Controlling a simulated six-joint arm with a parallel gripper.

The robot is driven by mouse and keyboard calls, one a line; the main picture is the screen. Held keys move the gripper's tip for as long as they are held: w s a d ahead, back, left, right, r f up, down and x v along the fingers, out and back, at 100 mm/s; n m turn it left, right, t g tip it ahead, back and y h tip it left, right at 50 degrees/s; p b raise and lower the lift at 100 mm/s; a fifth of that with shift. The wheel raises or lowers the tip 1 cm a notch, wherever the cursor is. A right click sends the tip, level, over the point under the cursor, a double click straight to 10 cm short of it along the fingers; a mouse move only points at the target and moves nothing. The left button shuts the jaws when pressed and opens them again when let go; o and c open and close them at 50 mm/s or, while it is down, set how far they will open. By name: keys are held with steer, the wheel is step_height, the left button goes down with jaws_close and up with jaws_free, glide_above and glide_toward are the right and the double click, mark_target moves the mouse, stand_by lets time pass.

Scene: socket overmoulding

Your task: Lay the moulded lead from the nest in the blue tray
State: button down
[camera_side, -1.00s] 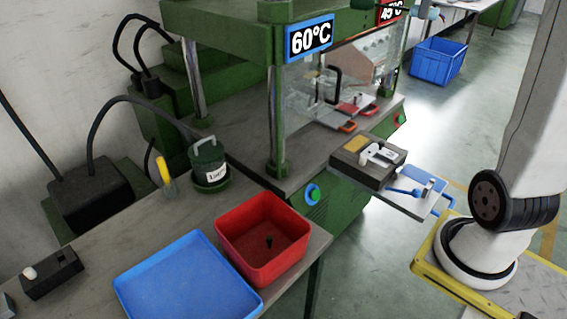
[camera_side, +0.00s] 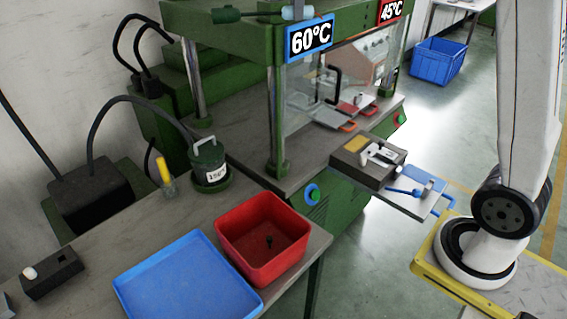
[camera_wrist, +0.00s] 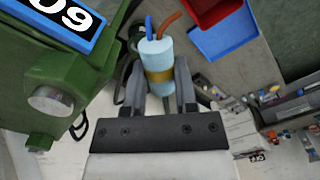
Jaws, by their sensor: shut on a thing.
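My gripper (camera_wrist: 159,90) is shut on a light-blue moulded body with a tan band, the moulded lead (camera_wrist: 155,55), in the wrist view. A blue wire and an orange-brown wire leave its far end. In the side view the lead's light-blue part (camera_side: 297,11) shows at the top edge, above the 60°C sign, with a dark rod-like part to its left; my fingers are not clear there. The blue tray (camera_side: 185,285) lies empty on the near bench, and part of it shows in the wrist view (camera_wrist: 228,38). The nest block (camera_side: 362,160) sits on the press's front shelf.
A red bin (camera_side: 262,262) with a small dark piece inside stands beside the tray. A green pot (camera_side: 208,160) stands behind them. The green press with its 60°C sign (camera_side: 310,38) is close to the held lead; its top shows at left in the wrist view.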

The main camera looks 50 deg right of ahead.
steer(key=w+a+n, duration=0.2)
steer(key=a+n, duration=0.2)
steer(key=a, duration=1.2)
steer(key=n, duration=0.3)
glide_above(210, 281)
step_height(210, 281, down, 39)
steer(key=shift+w+f, duration=0.1)
steer(key=shift+f, duration=0.25)
steer(key=shift+f, duration=0.2)
steer(key=shift+f, duration=4.6)
steer(key=shift+c, duration=1.6)
jaws_free()
